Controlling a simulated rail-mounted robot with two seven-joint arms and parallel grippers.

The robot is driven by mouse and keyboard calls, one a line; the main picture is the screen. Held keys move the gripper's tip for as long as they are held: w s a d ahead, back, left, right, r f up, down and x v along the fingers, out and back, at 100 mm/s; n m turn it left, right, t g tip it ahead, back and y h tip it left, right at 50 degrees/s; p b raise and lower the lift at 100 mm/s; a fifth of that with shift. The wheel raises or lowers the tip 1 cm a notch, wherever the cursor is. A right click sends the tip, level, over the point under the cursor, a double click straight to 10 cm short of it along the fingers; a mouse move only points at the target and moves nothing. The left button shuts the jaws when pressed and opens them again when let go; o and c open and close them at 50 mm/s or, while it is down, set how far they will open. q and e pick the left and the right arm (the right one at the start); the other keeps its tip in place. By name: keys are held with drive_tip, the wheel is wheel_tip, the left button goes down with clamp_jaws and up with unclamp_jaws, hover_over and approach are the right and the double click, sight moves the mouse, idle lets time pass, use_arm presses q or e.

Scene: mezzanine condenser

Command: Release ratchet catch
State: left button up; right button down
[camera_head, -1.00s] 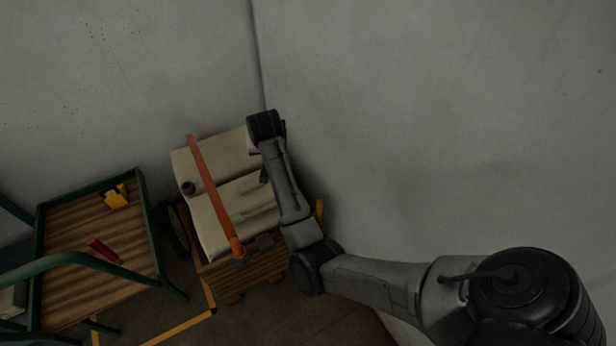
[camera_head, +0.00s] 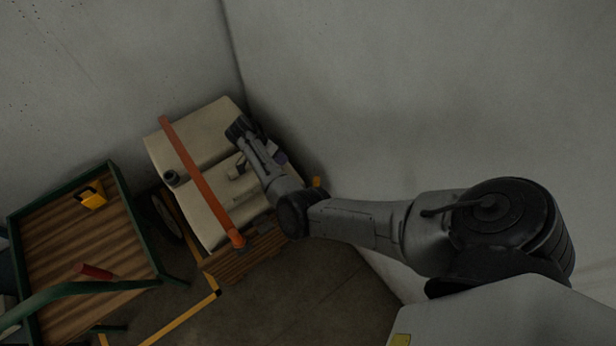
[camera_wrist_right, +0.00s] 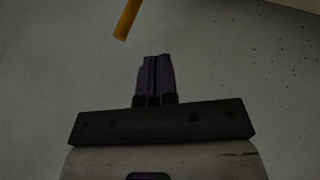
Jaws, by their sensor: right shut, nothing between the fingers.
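An orange strap (camera_head: 200,180) runs over a beige, box-like load (camera_head: 205,130) in the corner. A dark fitting (camera_head: 263,228) sits near its orange lower end; whether this is the ratchet catch is too small to tell. My right arm reaches in from the right, its wrist over the load's right side. The right gripper's purple-dark fingers show in the right wrist view (camera_wrist_right: 155,75), shut and empty, with grey wall behind them. They look clear of the strap. In the head view the fingers are mostly hidden by the arm. My left gripper is not in view.
A green-framed cart (camera_head: 125,195) with a wooden deck stands at left, holding a yellow item (camera_head: 92,195) and a red-handled thing (camera_head: 95,271). A yellow rod (camera_wrist_right: 127,18) shows in the right wrist view. Walls close in behind and to the right. Floor (camera_head: 300,295) is free in front.

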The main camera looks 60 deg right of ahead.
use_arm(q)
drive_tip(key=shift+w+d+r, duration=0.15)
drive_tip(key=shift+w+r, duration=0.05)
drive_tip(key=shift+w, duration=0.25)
use_arm(e)
drive_tip(key=shift+w, duration=0.1)
drive_tip(key=shift+d, duration=0.1)
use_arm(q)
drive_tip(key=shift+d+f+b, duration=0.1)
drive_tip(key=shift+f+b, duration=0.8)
use_arm(e)
drive_tip(key=s+d+f, duration=0.1)
drive_tip(key=s+f, duration=0.7)
drive_tip(key=s, duration=0.1)
drive_tip(key=shift+s+d, duration=0.15)
drive_tip(key=shift+d, duration=0.2)
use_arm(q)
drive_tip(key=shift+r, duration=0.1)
use_arm(e)
drive_tip(key=shift+r, duration=0.15)
